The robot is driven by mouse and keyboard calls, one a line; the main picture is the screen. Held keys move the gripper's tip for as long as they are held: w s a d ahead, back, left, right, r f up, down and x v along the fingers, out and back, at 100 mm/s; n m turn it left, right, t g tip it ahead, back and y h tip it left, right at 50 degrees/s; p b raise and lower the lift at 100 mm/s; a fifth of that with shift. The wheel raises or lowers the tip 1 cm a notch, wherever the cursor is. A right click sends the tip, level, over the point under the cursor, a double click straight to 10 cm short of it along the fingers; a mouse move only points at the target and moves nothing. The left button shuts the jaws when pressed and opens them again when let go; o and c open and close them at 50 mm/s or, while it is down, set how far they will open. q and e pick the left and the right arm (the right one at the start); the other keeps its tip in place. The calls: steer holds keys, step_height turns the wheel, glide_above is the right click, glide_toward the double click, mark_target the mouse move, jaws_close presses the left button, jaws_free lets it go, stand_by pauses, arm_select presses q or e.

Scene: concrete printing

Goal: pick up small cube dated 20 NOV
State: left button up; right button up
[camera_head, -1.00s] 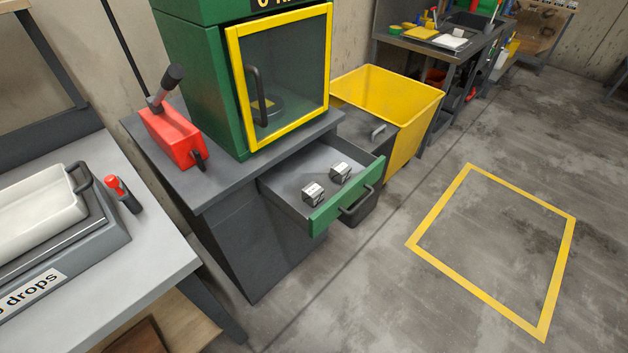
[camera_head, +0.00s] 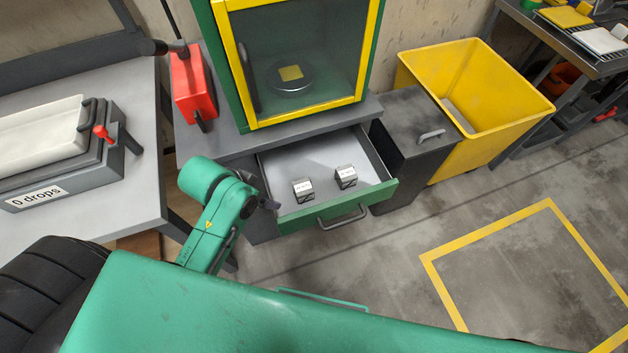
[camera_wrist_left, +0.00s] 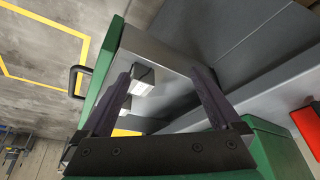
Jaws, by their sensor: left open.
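Two small grey cubes with white labels lie apart in the open drawer (camera_head: 275,165). The left cube (camera_head: 303,189) is nearer my left arm, and the right cube (camera_head: 346,176) is farther right. The lettering is too small to read, so I cannot tell which is dated 20 NOV. My left gripper (camera_head: 268,203) is at the drawer's left front corner, its fingers mostly hidden in the head view. In the left wrist view the gripper (camera_wrist_left: 162,75) is open and empty, with a cube (camera_wrist_left: 143,78) seen between its fingers, beyond them. My right gripper is not in view.
The green cabinet (camera_head: 215,65) with a yellow-framed glass door stands above the drawer. A red lever device (camera_head: 190,85) is left of it. A yellow bin (camera_head: 510,115) stands at right. Floor in front of the drawer is clear.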

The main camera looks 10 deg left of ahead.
mark_target(303, 187)
arm_select(q)
steer(key=w+d+r+m+g+h, duration=0.1)
steer(key=w+d+r+m+h, duration=0.1)
steer(key=w+d+r+m, duration=0.35)
steer(key=w+d+f, duration=0.1)
steer(key=f, duration=0.3)
steer(key=w+d+f+m, duration=0.1)
steer(key=f, duration=0.4)
steer(key=d+f+m+p, duration=0.1)
steer(key=f, duration=0.3)
steer(key=shift+w+f+g, duration=0.3)
steer(key=shift+w+g, duration=0.1)
steer(key=shift+a, duration=0.1)
steer(key=c, duration=1.4)
jaws_close()
steer(key=shift+r, duration=0.2)
